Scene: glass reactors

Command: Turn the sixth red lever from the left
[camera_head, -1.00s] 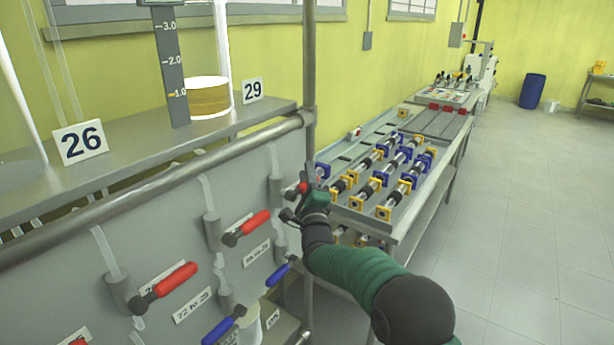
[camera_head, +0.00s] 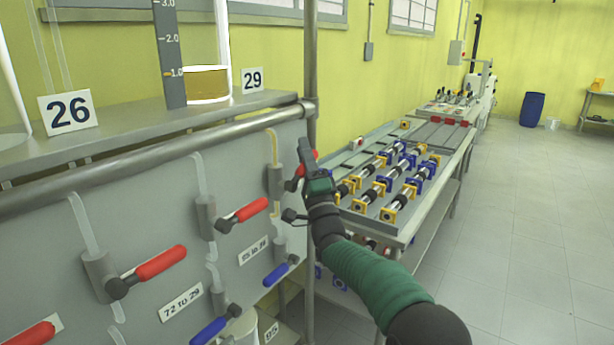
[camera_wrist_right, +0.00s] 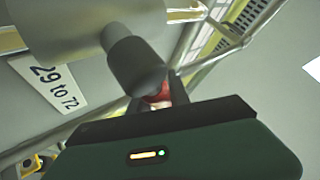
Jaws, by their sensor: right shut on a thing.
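My right gripper (camera_head: 304,172) is shut on the red lever (camera_head: 311,155) farthest right on the grey panel. This lever tilts up to the right from its grey valve (camera_head: 276,184). In the right wrist view a bit of its red handle (camera_wrist_right: 160,94) shows between the fingers, below the grey valve body (camera_wrist_right: 133,58). Other red levers sit to the left: one (camera_head: 250,210) beside it, one (camera_head: 160,262) lower, and one (camera_head: 30,335) cut off at the lower left. The panel's left part is out of view. My left gripper is not in view.
Blue levers (camera_head: 276,275) (camera_head: 210,330) sit lower on the panel. A metal pipe rail (camera_head: 150,152) and a vertical post (camera_head: 310,80) frame it. Signs 26 (camera_head: 69,112) and 29 (camera_head: 252,80) stand on the shelf. A parts table (camera_head: 410,225) stands behind my right arm.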

